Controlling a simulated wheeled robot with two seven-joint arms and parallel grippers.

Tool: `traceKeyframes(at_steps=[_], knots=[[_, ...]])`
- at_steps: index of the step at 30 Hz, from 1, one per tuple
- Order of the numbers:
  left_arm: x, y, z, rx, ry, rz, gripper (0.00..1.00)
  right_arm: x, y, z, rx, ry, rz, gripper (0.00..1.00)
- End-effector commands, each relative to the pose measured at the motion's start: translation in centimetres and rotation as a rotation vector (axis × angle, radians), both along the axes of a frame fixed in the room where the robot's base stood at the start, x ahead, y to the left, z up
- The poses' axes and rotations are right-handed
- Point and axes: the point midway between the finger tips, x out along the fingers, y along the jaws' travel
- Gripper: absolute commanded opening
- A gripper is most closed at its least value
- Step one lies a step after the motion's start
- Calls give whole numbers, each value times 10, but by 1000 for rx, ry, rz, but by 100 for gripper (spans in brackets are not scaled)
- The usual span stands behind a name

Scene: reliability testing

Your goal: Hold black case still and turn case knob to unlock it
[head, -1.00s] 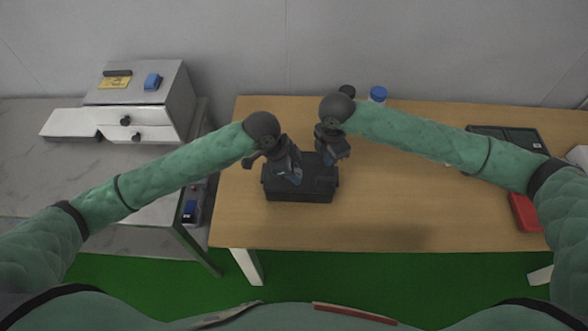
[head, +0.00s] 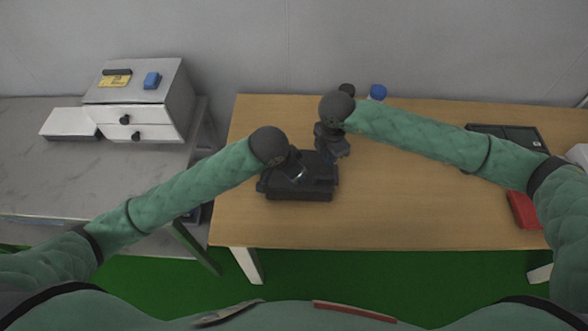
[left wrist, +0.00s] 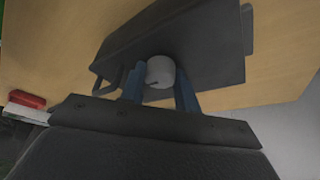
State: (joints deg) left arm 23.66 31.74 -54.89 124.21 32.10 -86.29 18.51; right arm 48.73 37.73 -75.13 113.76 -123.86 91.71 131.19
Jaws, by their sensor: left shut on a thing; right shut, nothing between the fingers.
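The black case (head: 315,190) lies on the wooden table, left of the middle. In the left wrist view the case (left wrist: 205,50) fills the upper middle, with a pale round knob (left wrist: 160,71) on its face. My left gripper (left wrist: 160,80) has its two blue fingers on either side of this knob, shut on it. In the head view the left wrist covers the case's left part and hides the fingertips. My right gripper (head: 338,154) is shut and empty at the case's back right corner; whether it touches the case I cannot tell.
A bottle with a blue cap (head: 378,93) stands behind my right arm. A dark tray (head: 510,136) and a red box (head: 525,211) are on the table's right. A drawer cabinet (head: 138,105) stands on the grey bench at left. The table's middle front is clear.

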Motion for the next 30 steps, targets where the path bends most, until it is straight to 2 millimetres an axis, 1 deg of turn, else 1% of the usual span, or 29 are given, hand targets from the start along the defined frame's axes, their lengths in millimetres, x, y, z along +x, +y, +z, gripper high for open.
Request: traceKeyframes(at_steps=[15, 16, 17, 18, 19, 27, 30], knots=[[0, 0, 0, 0, 0, 18, 9, 0, 0, 0, 0, 0, 0, 0], [0, 0, 0, 0, 0, 18, 36, 0, 0, 0, 0, 0, 0, 0], [0, 0, 0, 0, 0, 18, 42, 0, 0, 0, 0, 0, 0, 0], [0, 0, 0, 0, 0, 18, 49, 0, 0, 0, 0, 0, 0, 0], [0, 0, 0, 0, 0, 18, 54, 0, 0, 0, 0, 0, 0, 0], [0, 0, 0, 0, 0, 18, 54, 0, 0, 0, 0, 0, 0, 0], [-1, 1, 4, -1, -1, 18, 54, 0, 0, 0, 0, 0, 0, 0]])
